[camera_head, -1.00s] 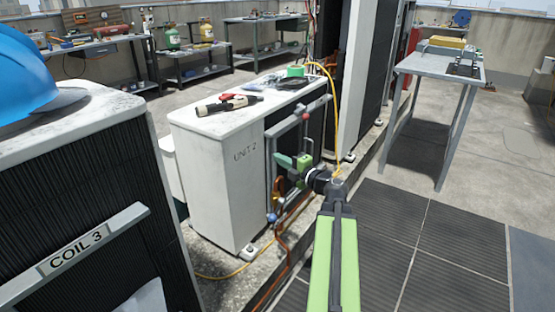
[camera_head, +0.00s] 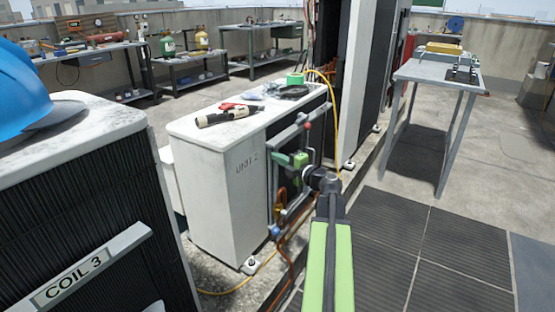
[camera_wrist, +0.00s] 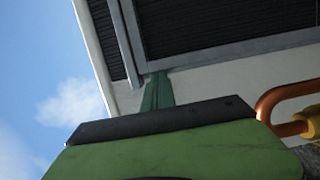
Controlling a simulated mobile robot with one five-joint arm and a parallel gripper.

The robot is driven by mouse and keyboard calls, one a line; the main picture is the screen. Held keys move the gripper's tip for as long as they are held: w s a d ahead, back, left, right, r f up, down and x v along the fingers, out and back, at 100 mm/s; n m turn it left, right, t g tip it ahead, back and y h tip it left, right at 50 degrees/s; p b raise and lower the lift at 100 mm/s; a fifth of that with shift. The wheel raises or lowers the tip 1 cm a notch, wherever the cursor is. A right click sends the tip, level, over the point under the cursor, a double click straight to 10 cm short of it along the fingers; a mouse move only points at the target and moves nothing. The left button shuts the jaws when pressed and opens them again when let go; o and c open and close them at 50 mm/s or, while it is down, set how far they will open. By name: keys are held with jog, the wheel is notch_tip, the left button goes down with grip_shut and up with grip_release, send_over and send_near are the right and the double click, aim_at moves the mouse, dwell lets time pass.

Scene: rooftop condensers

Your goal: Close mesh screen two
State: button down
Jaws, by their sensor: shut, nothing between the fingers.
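The mesh screen on Unit 2 (camera_head: 272,175) is a grey frame with dark mesh on the cabinet's right face. In the wrist view the screen (camera_wrist: 235,42) fills the upper right, with a dark strip and white casing to its left. It looks close to the cabinet; whether it is flush I cannot tell. My gripper (camera_head: 292,160) is in front of the frame, its green fingers shut and empty. In the wrist view the fingertips (camera_wrist: 157,92) are at the frame's lower edge, touching or nearly so. My wrist hides part of the screen.
Orange and yellow hoses (camera_head: 282,258) run below the screen. A copper pipe (camera_wrist: 285,100) is right of the fingers. The Coil 3 cabinet (camera_head: 95,215) with a blue hard hat (camera_head: 25,95) stands at left. A grey table (camera_head: 430,72) stands at right, with open floor in front.

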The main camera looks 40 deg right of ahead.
aim_at(301, 134)
jog(key=w+d, duration=0.2)
jog(key=d, duration=0.6)
jog(key=w+d, duration=0.2)
jog(key=d, duration=0.6)
jog(key=w+d, duration=0.2)
jog(key=d, duration=0.6)
jog(key=shift+d, duration=0.1)
jog(key=shift+d+r, duration=0.1)
jog(key=shift+d, duration=0.35)
jog(key=a, duration=0.4)
jog(key=shift+s+a, duration=0.3)
jog(key=shift+s, duration=0.05)
jog(key=s, duration=1)
jog(key=shift+s, duration=0.1)
